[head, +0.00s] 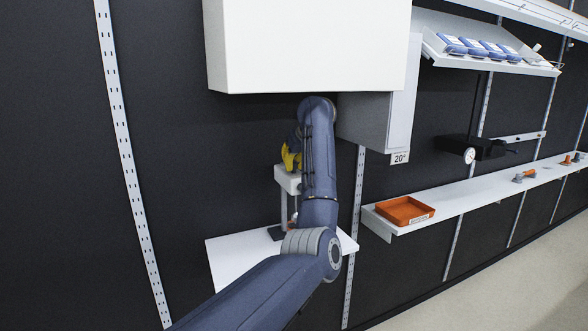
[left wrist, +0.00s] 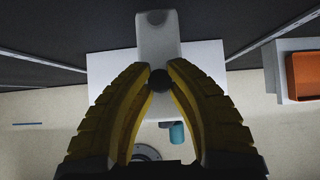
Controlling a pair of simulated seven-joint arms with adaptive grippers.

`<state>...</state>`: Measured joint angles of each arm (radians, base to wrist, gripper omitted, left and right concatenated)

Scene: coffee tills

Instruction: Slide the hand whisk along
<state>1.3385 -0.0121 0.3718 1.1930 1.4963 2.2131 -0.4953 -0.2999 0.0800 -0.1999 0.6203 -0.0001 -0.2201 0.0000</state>
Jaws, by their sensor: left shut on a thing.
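My left gripper (head: 291,157) shows as yellow fingers behind my dark blue arm, just above a pale block on a stand (head: 288,179). In the left wrist view its fingers (left wrist: 160,76) close on a small dark round knob (left wrist: 160,81), in front of the block's long pale body (left wrist: 158,42). The knob's lower part is hidden by the view from above. I cannot make out a hand whisk for certain in either view; whether the knob belongs to it I cannot tell. My right gripper is in neither view.
The stand rests on a white shelf (head: 230,258). A large white cabinet (head: 308,45) hangs close above my arm. An orange tray (head: 405,210) sits on a long shelf to the right. A teal item (left wrist: 177,133) shows below my fingers in the left wrist view.

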